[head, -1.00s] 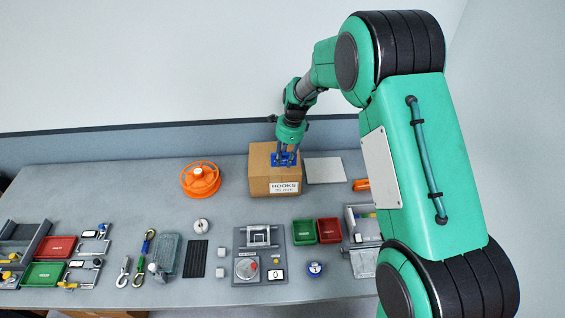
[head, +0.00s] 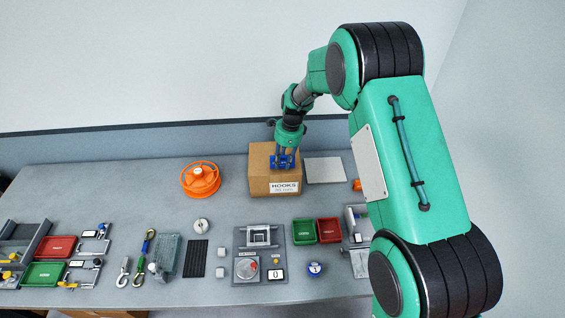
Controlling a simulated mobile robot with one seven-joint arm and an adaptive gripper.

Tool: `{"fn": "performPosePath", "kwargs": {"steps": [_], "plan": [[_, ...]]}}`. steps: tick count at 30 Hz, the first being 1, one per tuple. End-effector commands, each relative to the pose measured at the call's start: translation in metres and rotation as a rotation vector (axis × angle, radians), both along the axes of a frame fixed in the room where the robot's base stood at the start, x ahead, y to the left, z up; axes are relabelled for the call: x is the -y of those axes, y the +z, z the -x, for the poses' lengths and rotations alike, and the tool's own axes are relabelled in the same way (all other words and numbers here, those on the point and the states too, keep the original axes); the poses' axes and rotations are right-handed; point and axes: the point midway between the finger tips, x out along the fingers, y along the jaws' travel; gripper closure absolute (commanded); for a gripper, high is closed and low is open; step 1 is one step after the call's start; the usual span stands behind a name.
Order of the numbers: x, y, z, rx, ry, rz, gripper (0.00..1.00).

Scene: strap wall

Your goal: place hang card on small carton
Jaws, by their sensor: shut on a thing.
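The small carton (head: 262,180) is a brown cardboard box with a white "HOOKS" label on its front, standing at the back middle of the bench in the head view. My gripper (head: 284,161), with blue fingers, points down at the carton's top, toward its right side. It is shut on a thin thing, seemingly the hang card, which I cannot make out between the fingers. I cannot tell whether the held thing touches the carton.
An orange spool (head: 200,179) stands left of the carton. A pale flat plate (head: 325,170) lies right of it. Green (head: 303,231) and red (head: 328,230) bins and a grey fixture (head: 259,252) stand in front. The bench just before the carton is clear.

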Motion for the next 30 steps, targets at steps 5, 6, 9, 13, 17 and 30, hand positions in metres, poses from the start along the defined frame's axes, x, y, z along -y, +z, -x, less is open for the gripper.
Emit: {"fn": "performPosePath", "kwargs": {"steps": [5, 6, 9, 13, 17, 30], "plan": [[-0.0001, -0.0028, -0.0004, 0.001, 0.000, 0.000, 0.86], [-0.0001, -0.0028, -0.0003, 0.001, 0.000, 0.000, 0.86], [0.0000, -0.0028, -0.0002, 0.001, 0.000, 0.000, 0.86], [0.0000, -0.0049, -0.0001, 0.000, 0.000, 0.000, 0.86], [0.0000, -0.0056, -0.0002, 0.001, 0.000, 0.000, 0.62], [-0.0001, -0.0026, -0.0002, 0.001, 0.000, 0.000, 0.57]]}}
